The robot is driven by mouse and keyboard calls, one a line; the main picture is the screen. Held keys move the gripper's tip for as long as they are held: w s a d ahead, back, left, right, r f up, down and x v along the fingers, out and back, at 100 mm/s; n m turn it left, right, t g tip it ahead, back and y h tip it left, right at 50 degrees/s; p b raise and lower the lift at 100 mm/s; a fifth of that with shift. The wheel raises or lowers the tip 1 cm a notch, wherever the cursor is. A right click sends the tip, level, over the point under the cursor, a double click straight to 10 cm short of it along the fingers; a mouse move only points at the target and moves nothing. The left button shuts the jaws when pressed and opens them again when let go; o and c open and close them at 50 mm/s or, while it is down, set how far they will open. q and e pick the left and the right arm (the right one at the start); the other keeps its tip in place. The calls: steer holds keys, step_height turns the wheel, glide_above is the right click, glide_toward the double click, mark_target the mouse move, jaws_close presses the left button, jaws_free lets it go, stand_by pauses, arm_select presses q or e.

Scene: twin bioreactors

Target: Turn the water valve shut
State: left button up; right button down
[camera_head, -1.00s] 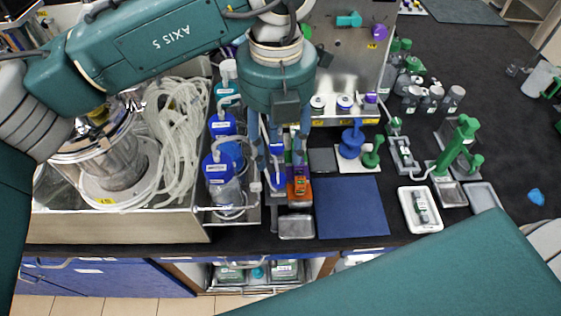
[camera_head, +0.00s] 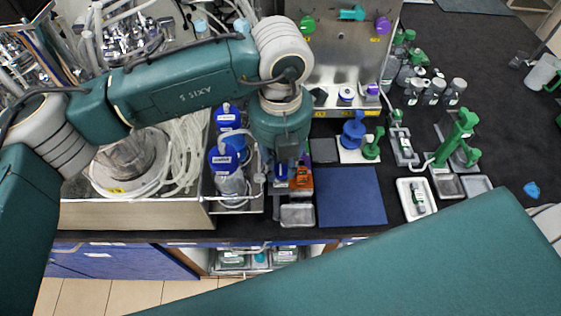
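A steel panel (camera_head: 340,60) at the top centre carries a green knob (camera_head: 307,25), a teal lever handle (camera_head: 352,13) and a purple knob (camera_head: 383,25). I cannot read which of them is the water valve. The teal handle lies roughly sideways. My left gripper (camera_head: 286,178) points down in front of the panel, by small blue and orange items (camera_head: 301,182), well apart from the panel's handles. My wrist hides most of its fingers, so I cannot tell whether they are open or hold anything. My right gripper is out of view.
Blue-capped bottles (camera_head: 228,160) and coiled tubing (camera_head: 185,150) stand left of my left gripper. A blue mat (camera_head: 350,197) lies to its right. Green and blue stands (camera_head: 353,132), trays (camera_head: 416,199) and grey bottles (camera_head: 434,92) crowd the right side. The far right bench is mostly clear.

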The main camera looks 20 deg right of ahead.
arm_select(q)
jaws_close()
steer(key=shift+f+b, duration=0.1)
steer(key=shift+b, duration=0.5)
steer(key=m+b, duration=0.8)
steer(key=b, duration=0.3)
steer(key=shift+f, duration=0.1)
steer(key=m+b, duration=0.3)
steer(key=m, duration=0.1)
steer(key=shift+m, duration=0.4)
steer(key=m, duration=0.2)
steer(key=m+b, duration=0.1)
steer(key=shift+r+m, duration=0.25)
steer(key=shift+m, duration=0.75)
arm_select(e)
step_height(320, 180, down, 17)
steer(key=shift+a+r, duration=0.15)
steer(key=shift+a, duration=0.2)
